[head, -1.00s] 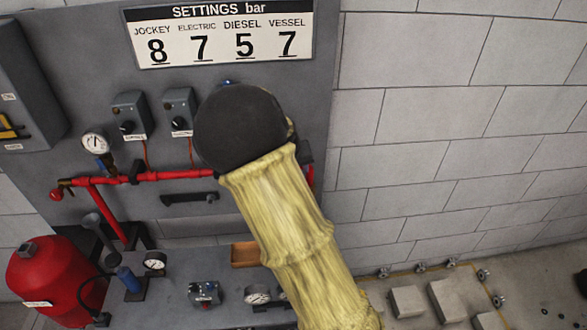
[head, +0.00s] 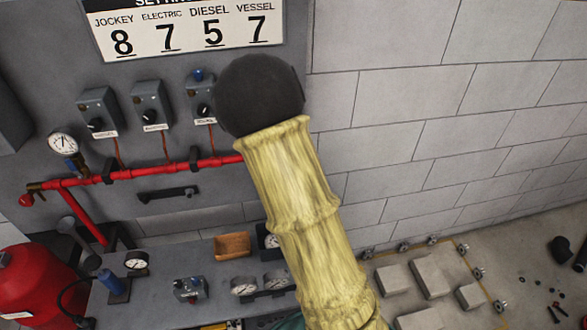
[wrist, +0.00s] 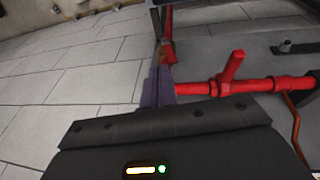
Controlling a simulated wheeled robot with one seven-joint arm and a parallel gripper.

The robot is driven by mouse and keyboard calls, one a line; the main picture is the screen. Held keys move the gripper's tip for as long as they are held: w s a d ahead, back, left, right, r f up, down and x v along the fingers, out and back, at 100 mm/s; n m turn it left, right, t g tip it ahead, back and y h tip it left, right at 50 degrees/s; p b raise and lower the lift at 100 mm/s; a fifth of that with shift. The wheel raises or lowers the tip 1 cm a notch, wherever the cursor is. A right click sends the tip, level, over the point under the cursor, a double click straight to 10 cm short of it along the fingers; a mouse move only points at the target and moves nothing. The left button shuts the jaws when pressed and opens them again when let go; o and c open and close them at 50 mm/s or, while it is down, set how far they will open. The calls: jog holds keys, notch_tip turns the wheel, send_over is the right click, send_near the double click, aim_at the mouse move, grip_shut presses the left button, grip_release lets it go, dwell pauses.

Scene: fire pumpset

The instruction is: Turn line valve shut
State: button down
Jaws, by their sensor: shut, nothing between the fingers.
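The line valve is a red lever (wrist: 232,68) on the red pipe (wrist: 265,85) in the wrist view. The lever stands up from the pipe, tilted steeply across it rather than lying along it. My gripper (wrist: 157,85) shows as a narrow dark purplish bar beyond my black wrist plate. Its fingers are shut with nothing between them. The gripper is left of the lever in that view, with a gap between them, close to the pipe's left end. In the head view my dark wrist and pale yellow sleeve hide the gripper and the lever.
The red pipe crosses the grey panel (head: 60,120) in the head view, below several switch boxes (head: 151,104) and a gauge (head: 62,143). A red vessel (head: 30,285) stands at lower left. A block wall (head: 430,90) is at right. Grey blocks (head: 430,275) lie on the floor.

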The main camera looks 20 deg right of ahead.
jog(key=d+t+y, duration=0.2)
jog(key=d+y, duration=0.4)
jog(key=d, duration=0.5)
jog(key=shift+d+f+b, duration=0.2)
jog(key=shift+f+b, duration=0.15)
jog(key=shift+w, duration=0.2)
jog(key=w+a+f+p, duration=0.4)
jog(key=a+f+p, duration=0.2)
jog(key=f, duration=0.3)
jog(key=shift+w+a+f, duration=0.25)
jog(key=shift+a+f, duration=0.05)
jog(key=shift+a, duration=0.4)
